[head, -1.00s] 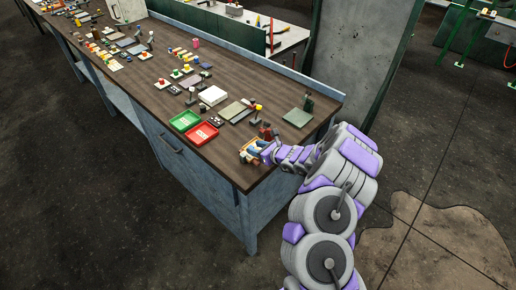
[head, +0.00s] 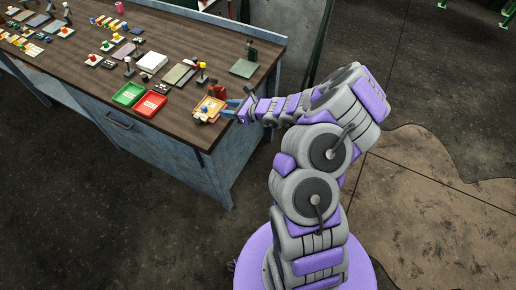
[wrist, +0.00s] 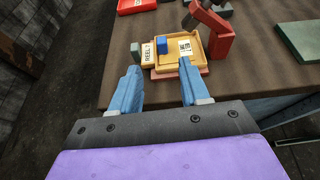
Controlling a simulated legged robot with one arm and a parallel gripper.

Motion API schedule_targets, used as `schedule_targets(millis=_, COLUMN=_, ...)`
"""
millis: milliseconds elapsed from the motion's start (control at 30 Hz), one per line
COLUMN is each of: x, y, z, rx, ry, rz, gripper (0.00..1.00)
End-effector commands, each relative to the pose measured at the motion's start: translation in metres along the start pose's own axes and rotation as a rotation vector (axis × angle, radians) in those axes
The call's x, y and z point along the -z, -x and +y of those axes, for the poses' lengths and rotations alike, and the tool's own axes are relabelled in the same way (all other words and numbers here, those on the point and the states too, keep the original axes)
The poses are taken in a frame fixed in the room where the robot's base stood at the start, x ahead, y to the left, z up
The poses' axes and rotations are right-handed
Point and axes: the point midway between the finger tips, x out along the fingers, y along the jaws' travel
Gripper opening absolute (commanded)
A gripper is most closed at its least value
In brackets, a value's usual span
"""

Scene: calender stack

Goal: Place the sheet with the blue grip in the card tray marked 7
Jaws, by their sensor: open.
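The yellow card tray (wrist: 202,59), with a label reading "REEL 7" at its left side, sits near the bench edge; it also shows in the head view (head: 221,104). The blue grip (wrist: 162,45) is a small block standing within the tray's outline; it shows in the head view (head: 204,107). The pale yellow sheet (wrist: 174,58) under it appears to lie inside the tray walls, with a printed white label at its right. My gripper (wrist: 159,67) is open and empty, its blue fingers apart on the near side of the tray.
A red upright piece (wrist: 219,43) stands close against the tray's right side. Green (head: 129,94) and red (head: 151,104) trays lie to the left. Several small items fill the bench beyond. The floor beside the bench is clear.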

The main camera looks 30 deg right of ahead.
Motion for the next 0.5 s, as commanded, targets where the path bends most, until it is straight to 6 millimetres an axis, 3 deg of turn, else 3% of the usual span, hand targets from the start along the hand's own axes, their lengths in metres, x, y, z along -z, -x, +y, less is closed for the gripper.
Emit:
schedule_targets(millis=167, x=-0.069, y=-0.003, z=0.043, rx=-0.128, ry=0.198, rz=-0.079, gripper=0.46)
schedule_targets(millis=300, x=-0.139, y=0.007, z=0.109, rx=-0.298, ry=0.464, rz=-0.159, gripper=0.46)
schedule_targets(millis=400, x=-0.173, y=0.024, z=0.162, rx=-0.426, ry=0.654, rz=-0.202, gripper=0.46)
schedule_targets(millis=500, x=-0.193, y=0.045, z=0.21, rx=-0.552, ry=0.84, rz=-0.229, gripper=0.46)
